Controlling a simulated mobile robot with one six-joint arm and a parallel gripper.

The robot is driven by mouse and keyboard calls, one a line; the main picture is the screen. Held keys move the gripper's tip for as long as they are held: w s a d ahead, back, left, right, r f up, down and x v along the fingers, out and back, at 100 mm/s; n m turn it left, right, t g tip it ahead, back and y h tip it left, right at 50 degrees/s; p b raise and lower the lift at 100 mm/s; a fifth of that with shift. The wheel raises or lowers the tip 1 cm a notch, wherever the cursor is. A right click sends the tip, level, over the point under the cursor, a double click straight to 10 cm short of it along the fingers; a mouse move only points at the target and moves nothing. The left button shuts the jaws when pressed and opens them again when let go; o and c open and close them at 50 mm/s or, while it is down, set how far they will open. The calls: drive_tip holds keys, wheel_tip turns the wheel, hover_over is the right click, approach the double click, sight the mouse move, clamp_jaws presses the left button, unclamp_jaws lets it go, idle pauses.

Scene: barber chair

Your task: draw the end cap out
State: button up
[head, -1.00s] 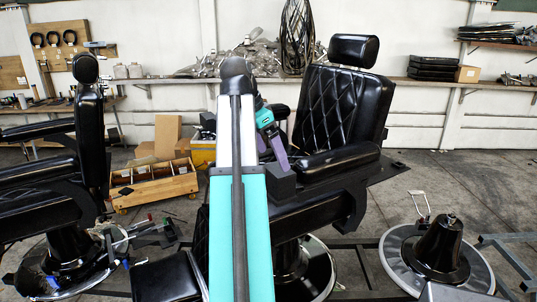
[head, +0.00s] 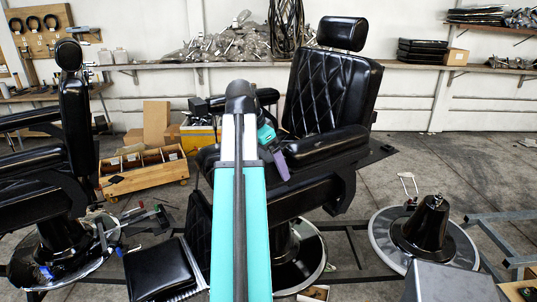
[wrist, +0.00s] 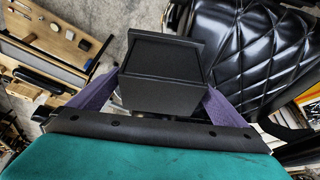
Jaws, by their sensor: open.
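A dark grey, box-like piece, which looks like the end cap (wrist: 160,62), shows in the middle of the wrist view. It has a flat, plate-like face with a raised edge. My gripper (wrist: 163,85) is open, with one purple finger on each side of this piece; I cannot tell whether either finger touches it. In the head view my gripper (head: 278,160) is beside the black barber chair (head: 330,95), by its near armrest. My own arm covers part of the chair there, and I cannot make out the end cap in that view.
A second black chair (head: 75,110) stands at the left. A wooden crate (head: 145,175) lies on the floor behind. A chair base (head: 425,232) stands at the right beside a metal frame (head: 505,250). A black padded footrest (head: 160,268) is low in front.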

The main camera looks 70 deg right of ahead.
drive_tip(key=shift+s+d+f, duration=0.1)
drive_tip(key=shift+d+f, duration=0.05)
drive_tip(key=shift+f, duration=0.2)
drive_tip(key=c, duration=1.6)
drive_tip(key=shift+r, duration=0.15)
drive_tip(key=shift+r+p, duration=2.15)
drive_tip(key=shift+r, duration=0.75)
